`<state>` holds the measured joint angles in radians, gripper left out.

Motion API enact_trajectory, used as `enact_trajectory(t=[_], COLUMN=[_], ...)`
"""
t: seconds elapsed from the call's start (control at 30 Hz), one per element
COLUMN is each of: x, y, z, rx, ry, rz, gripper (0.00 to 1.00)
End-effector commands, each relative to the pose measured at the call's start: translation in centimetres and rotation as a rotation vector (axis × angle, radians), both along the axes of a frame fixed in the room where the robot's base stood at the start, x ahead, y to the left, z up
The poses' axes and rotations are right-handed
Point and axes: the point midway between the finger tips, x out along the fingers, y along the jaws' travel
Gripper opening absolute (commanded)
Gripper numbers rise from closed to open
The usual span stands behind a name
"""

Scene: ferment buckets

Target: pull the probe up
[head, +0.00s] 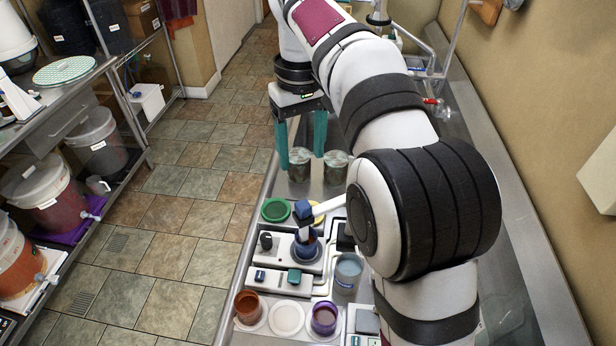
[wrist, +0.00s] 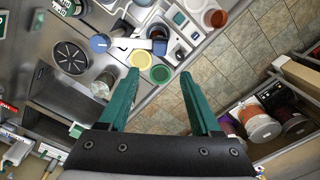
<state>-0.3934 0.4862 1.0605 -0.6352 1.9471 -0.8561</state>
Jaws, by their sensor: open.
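The probe seems to be the dark blue block (head: 304,209) on a short white arm, over a small dark blue cup (head: 306,246) on the white meter base. In the wrist view the dark blue block (wrist: 160,47) lies beyond my fingertips, near the middle. Any probe tip below the block is hidden. My gripper (head: 302,163), with two long teal fingers, is open and empty. It is behind the probe station in the head view and apart from it. The wrist view also shows my gripper (wrist: 160,72), its fingers spread wide.
A green dish (head: 275,210) lies beside the probe station. Two glass jars (head: 299,165) (head: 335,168) stand behind it. A beaker (head: 348,270) is to its right. An orange cup (head: 247,307) and a purple cup (head: 324,318) stand in front. A wall bounds the right.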

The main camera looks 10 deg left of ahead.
Motion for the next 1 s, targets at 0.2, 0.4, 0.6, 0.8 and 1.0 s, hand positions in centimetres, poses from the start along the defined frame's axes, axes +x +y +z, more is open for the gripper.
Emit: enact_trajectory(t=[0.2, 0.4, 0.6, 0.8, 1.0], x=[-0.1, -0.1, -0.1, 0.0, 0.0], y=[-0.1, -0.1, -0.1, -0.1, -0.1], z=[-6.6, -11.2, -13.1, -13.3, -13.3], rx=[-0.001, 0.0, 0.001, 0.001, 0.001], ry=[0.005, 0.003, 0.001, 0.0, 0.0], rz=[-0.002, -0.003, -0.004, -0.004, -0.004], gripper=[0.65, 0.65, 0.65, 0.65, 0.42])
